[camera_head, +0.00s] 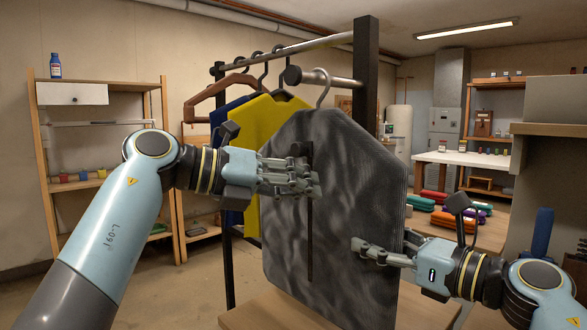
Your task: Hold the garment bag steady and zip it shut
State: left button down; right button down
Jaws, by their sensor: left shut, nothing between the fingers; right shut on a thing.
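The grey garment bag (345,180) hangs by a hook from the rail of a clothes rack. A dark vertical zip strip (310,245) runs down its front, with a dark piece (301,149) at its upper end. My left gripper (312,180) is shut and empty in front of the bag, over the upper part of the strip, and hides some of it. I cannot tell whether it touches the bag. My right gripper (358,246) is shut on the garment bag at its right side, lower than the left one.
A yellow garment (262,122), a blue garment and a wooden hanger (215,92) hang behind the bag. The rack's dark post (366,60) stands behind it. A wooden board (265,312) lies below. Shelves (100,185) stand at the left, and folded coloured cloths (433,196) lie at the right.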

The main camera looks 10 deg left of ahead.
pick_arm(q)
jog(key=v, duration=1)
jog(key=shift+r, duration=0.1)
pick_arm(e)
jog(key=c, duration=0.7)
grip_release()
